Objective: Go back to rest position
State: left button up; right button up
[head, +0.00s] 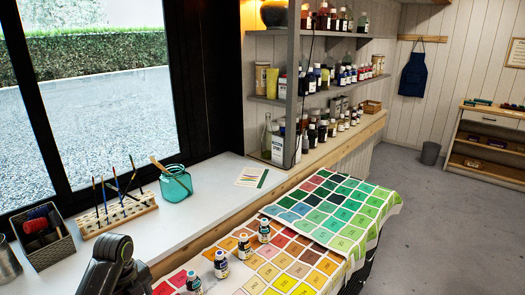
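A dark part of one of my arms shows at the lower left edge of the head view, in front of the white counter. It looks like an arm link, and no fingertips show on it. Neither my left nor my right gripper is in view, so what they hold or whether they are open is hidden.
The white counter (221,178) holds a teal jar (176,187), a wooden brush rack (117,216) and a dark basket (46,241). Several small bottles stand on the colour chart cloth (345,262). Bottle shelves (334,93) stand behind. Grey floor (450,225) is clear at right.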

pick_arm(q)
jog(key=s+d+f+n+t, duration=0.1)
jog(key=s+f+n, duration=0.3)
jog(key=s+n, duration=0.3)
jog(key=s+d+f+n+t, duration=0.1)
jog(key=s+f+n, duration=0.35)
jog(key=s, duration=0.35)
jog(key=s+r+n+t+y, duration=0.2)
jog(key=s+r+n, duration=0.2)
jog(key=s+n, duration=1.05)
notch_tip(320, 180, down, 26)
jog(key=a+m+g, duration=0.1)
jog(key=a+g, duration=0.1)
jog(key=s+d+f+h+b, duration=0.1)
jog(key=s+f, duration=1.4)
jog(key=f, duration=0.1)
jog(key=shift+s+d+g+b, duration=0.3)
jog(key=shift+s+d+g, duration=0.05)
jog(key=shift+d+g, duration=0.05)
pick_arm(e)
jog(key=shift+a+f, duration=0.2)
jog(key=shift+f, duration=0.5)
